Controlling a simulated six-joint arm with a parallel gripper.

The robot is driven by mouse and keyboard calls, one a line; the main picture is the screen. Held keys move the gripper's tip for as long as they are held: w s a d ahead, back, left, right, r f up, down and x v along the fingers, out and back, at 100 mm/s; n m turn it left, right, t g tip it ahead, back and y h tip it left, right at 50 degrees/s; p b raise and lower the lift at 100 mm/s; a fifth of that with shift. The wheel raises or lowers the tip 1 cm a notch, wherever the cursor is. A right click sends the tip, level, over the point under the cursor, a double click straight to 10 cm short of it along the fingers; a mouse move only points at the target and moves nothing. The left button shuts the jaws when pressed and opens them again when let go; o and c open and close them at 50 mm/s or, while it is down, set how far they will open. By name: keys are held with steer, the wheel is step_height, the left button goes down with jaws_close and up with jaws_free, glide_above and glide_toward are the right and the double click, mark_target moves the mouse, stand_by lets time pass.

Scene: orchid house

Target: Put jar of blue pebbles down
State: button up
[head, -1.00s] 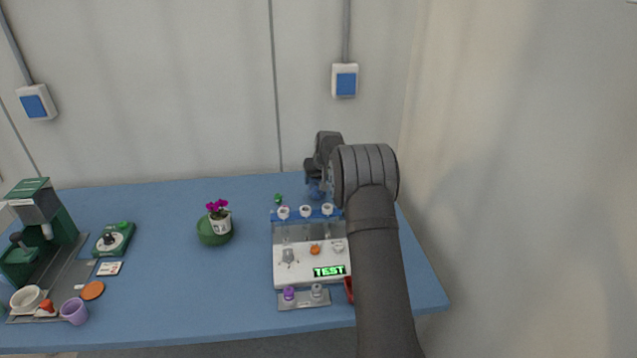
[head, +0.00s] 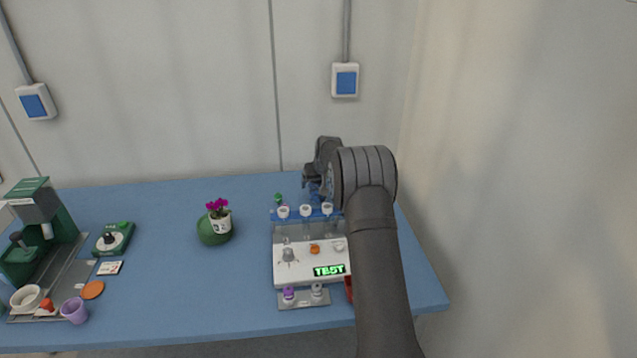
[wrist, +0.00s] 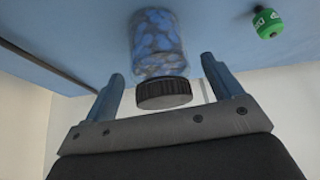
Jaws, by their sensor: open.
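The jar of blue pebbles (wrist: 158,42) is clear with a black ribbed lid (wrist: 163,94). In the wrist view, which looks upside down, it appears upright on the blue table. My gripper (wrist: 163,75) is open, with a finger on each side of the lid and a visible gap to each. In the head view my gripper (head: 309,178) is behind the white test station, and the jar (head: 314,190) shows only as a small blue patch below it, partly hidden by my arm.
A small green labelled bottle (wrist: 267,22) stands near the jar. The white station (head: 290,270) with a blue rack of white cups (head: 305,211) is in front. A potted orchid (head: 220,222) sits in a green bowl to the left. Table around the orchid is clear.

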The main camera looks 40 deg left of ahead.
steer(key=v, duration=1.2)
steer(key=x, duration=1.2)
steer(key=shift+f, duration=0.2)
steer(key=shift+r, duration=1.2)
